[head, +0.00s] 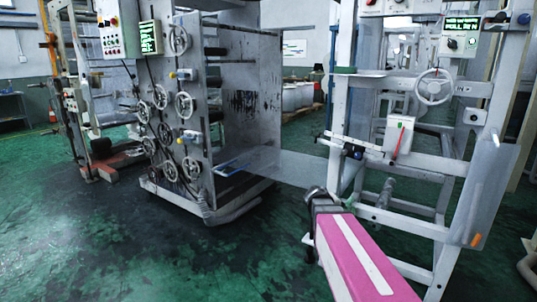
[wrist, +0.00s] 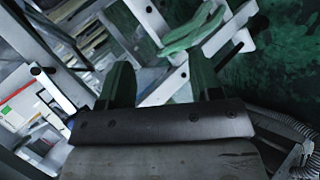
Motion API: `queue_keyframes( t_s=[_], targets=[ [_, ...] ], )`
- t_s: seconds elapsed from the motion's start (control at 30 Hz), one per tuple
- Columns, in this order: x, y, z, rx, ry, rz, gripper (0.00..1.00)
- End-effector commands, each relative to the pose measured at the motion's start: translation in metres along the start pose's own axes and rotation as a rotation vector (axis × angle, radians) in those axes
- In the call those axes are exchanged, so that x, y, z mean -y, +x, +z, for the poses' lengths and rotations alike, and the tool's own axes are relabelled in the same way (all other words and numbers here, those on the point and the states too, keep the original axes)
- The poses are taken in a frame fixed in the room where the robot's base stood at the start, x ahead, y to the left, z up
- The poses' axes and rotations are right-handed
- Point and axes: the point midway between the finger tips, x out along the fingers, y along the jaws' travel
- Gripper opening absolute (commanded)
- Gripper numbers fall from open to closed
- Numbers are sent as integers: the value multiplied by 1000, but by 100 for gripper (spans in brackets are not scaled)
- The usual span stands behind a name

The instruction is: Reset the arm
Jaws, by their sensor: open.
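My arm, pink with a white stripe, reaches up from the lower right of the head view and ends in a dark joint beside the white machine frame (head: 388,214). I cannot make out the jaws in the head view. In the wrist view, my gripper (wrist: 160,80) has two dark green fingers set well apart. It is open, with nothing held between them. Beyond the fingers are pale frame bars and a green curved part (wrist: 193,33). I cannot tell how far these are from the fingertips.
A large grey machine (head: 240,115) with several handwheels stands at the left centre. The green floor (head: 110,235) at the lower left is clear.

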Motion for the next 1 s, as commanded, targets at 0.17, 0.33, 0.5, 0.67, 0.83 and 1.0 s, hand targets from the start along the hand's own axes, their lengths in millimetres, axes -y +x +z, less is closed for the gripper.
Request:
queue_keyframes(
  t_s=[0.17, 0.33, 0.5, 0.67, 0.83, 1.0],
  targets=[
    [76, -7, 59, 99, 91, -303, 59],
    [137, -28, 102, 192, 172, -575, 59],
    [174, -49, 126, 254, 228, -763, 59],
    [186, -59, 132, 275, 251, -836, 59],
    [188, -59, 132, 277, 253, -843, 59],
    [187, -59, 132, 277, 253, -842, 59]
  ],
)
